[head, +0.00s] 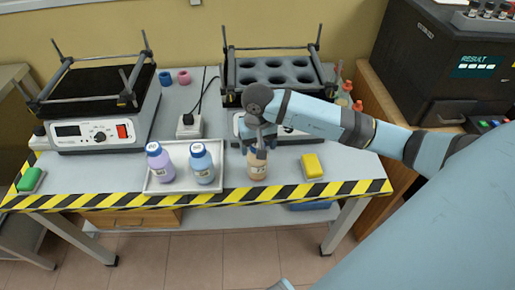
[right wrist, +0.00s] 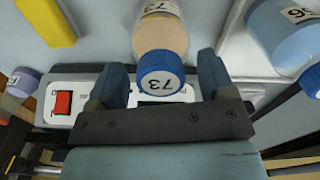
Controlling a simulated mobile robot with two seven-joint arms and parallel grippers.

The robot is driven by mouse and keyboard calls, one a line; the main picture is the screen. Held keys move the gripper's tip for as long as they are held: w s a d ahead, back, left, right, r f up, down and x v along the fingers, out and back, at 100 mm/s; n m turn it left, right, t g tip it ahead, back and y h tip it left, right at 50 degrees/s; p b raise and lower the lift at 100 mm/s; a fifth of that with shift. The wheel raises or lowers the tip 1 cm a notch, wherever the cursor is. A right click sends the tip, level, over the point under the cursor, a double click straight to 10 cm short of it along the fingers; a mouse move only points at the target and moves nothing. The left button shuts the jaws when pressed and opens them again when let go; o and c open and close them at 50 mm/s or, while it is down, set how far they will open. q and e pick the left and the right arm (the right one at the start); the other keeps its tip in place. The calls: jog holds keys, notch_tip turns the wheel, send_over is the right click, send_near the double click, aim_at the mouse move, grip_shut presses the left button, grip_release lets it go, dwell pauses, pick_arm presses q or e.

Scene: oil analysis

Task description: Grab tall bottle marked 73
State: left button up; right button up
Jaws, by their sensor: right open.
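The bottle marked 73 (right wrist: 160,35) has a blue cap and tan contents, and its label and cap number are readable in the right wrist view. It stands upright on the table in the head view (head: 257,171), right of the white tray, its top mostly hidden by my gripper. My right gripper (right wrist: 161,78) is open, with one finger on each side of the bottle's cap; I cannot tell whether either touches it. In the head view my right gripper (head: 260,146) is just above the bottle. My left gripper is not in view.
The white tray (head: 150,188) holds a purple bottle (head: 160,163) and a blue bottle (head: 202,164), close to the left. A yellow block (head: 312,166) lies right of bottle 73. Devices with racks (head: 100,125) stand behind. Striped tape (head: 110,202) marks the front edge.

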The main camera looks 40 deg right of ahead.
jog(key=shift+c, duration=0.4)
grip_shut()
jog(key=shift+r, duration=0.1)
